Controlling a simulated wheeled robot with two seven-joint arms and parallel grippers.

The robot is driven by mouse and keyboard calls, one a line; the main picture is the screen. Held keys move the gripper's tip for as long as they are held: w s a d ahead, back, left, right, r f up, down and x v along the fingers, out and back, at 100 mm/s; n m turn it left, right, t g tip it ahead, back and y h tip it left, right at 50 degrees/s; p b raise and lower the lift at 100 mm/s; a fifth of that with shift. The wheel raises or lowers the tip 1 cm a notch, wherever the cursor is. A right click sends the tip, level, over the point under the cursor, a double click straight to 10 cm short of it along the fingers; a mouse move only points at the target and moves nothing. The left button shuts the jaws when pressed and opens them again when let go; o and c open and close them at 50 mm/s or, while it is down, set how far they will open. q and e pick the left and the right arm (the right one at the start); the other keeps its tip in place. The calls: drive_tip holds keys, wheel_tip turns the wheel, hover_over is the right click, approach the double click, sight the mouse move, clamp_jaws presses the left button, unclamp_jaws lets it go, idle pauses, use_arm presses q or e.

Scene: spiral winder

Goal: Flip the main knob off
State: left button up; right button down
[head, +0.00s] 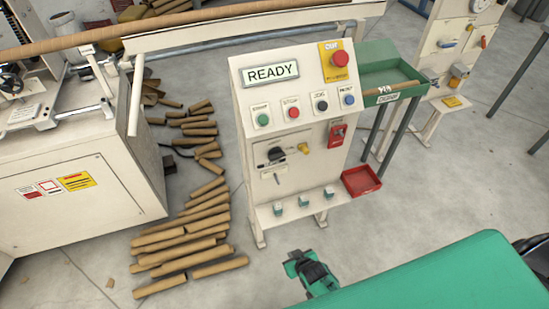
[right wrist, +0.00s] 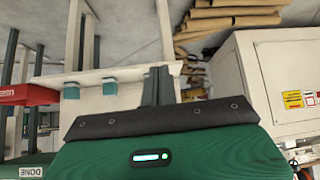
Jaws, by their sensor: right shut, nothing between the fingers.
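A cream control panel (head: 243,112) stands in the middle of the head view, with a lit READY display (head: 270,73). A black rotary knob (head: 275,154), seemingly the main knob, sits on its lower face with a small yellow piece (head: 303,148) at its right. I cannot read its setting. My right gripper (head: 298,260) is low in front of the panel, below and well apart from the knob. In the right wrist view its dark fingers (right wrist: 157,86) are together and empty. The knob is not visible there. My left gripper is out of view.
A red tray (head: 361,181) sits at the panel's lower right, and small teal blocks (head: 304,200) stand on its bottom shelf. Cardboard tubes (head: 190,240) lie on the floor at left. A green bin (head: 385,64) stands behind right. Floor before the panel is clear.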

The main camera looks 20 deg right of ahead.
drive_tip(key=w+r+t, duration=0.2)
drive_tip(key=w+r, duration=0.2)
drive_tip(key=r, duration=0.7)
drive_tip(key=w+r+m+t, duration=0.1)
drive_tip(key=w+r, duration=0.4)
drive_tip(key=r, duration=0.7)
drive_tip(key=w+r+t, duration=0.4)
drive_tip(key=w+r, duration=0.1)
drive_tip(key=r, duration=0.6)
drive_tip(key=shift+d+r+b, duration=0.2)
drive_tip(key=shift+d+b, duration=0.1)
drive_tip(key=shift+d, duration=0.15)
drive_tip(key=p, duration=0.2)
hover_over(272, 152)
drive_tip(key=s, duration=0.3)
wheel_tip(272, 152, down, 2)
drive_tip(key=shift+s+f, duration=0.15)
wheel_tip(272, 152, down, 3)
drive_tip(key=shift+r, duration=0.2)
drive_tip(key=shift+f, duration=0.8)
drive_tip(key=shift+d, duration=0.1)
